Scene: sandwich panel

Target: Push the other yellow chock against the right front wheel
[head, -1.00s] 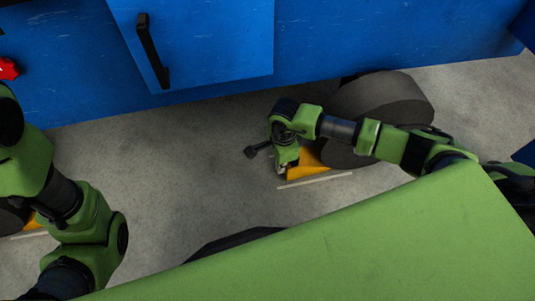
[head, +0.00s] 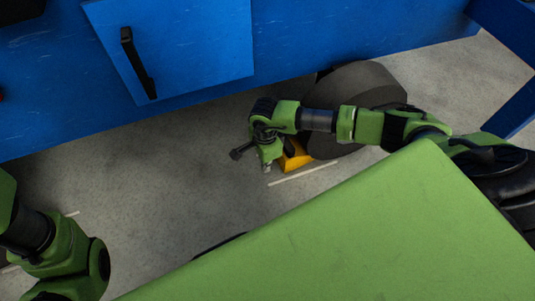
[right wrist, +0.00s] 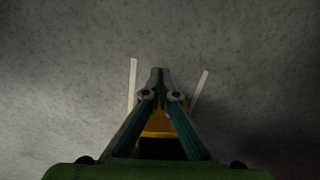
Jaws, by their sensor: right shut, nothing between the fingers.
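The yellow chock (head: 295,158) lies on the floor at the left side of the dark wheel (head: 372,82). It looks close against the wheel, but my arm hides part of the meeting place. My right gripper (head: 266,167) points down at the chock's left side, near the floor. Its fingers are shut and empty. In the right wrist view the fingertips (right wrist: 158,72) are together, and a yellow part of the chock (right wrist: 158,124) shows between the fingers. I cannot tell whether they touch it. My left arm is at the lower left; its gripper is out of view.
The blue panel body (head: 60,110) with a black handle (head: 138,62) stands above the wheel. A pale floor line (head: 303,174) runs just in front of the chock. A blue post (head: 512,105) stands at the right. The floor left of my right gripper is clear.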

